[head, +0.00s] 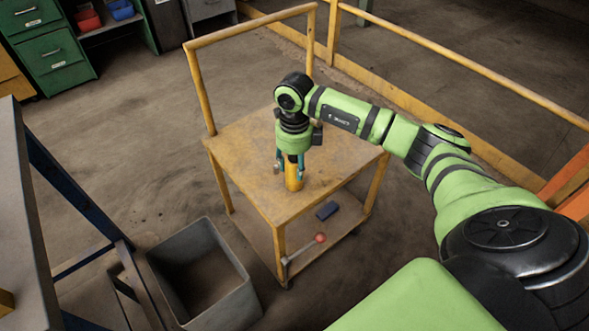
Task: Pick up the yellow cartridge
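The yellow cartridge (294,183) stands upright on the top deck of the yellow cart (240,160). My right gripper (290,167) points straight down over it from the green arm. Its teal fingers are on either side of the cartridge's upper part, and the cartridge's top is hidden by the gripper. I cannot tell whether the fingers touch the cartridge or stand a little apart from it. My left gripper is not in view.
A grey open bin (205,275) stands left of the cart. The lower shelf holds a dark blue box (327,210) and a red-ended rod (303,248). A workbench (18,190) is at left, a yellow railing (440,50) behind.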

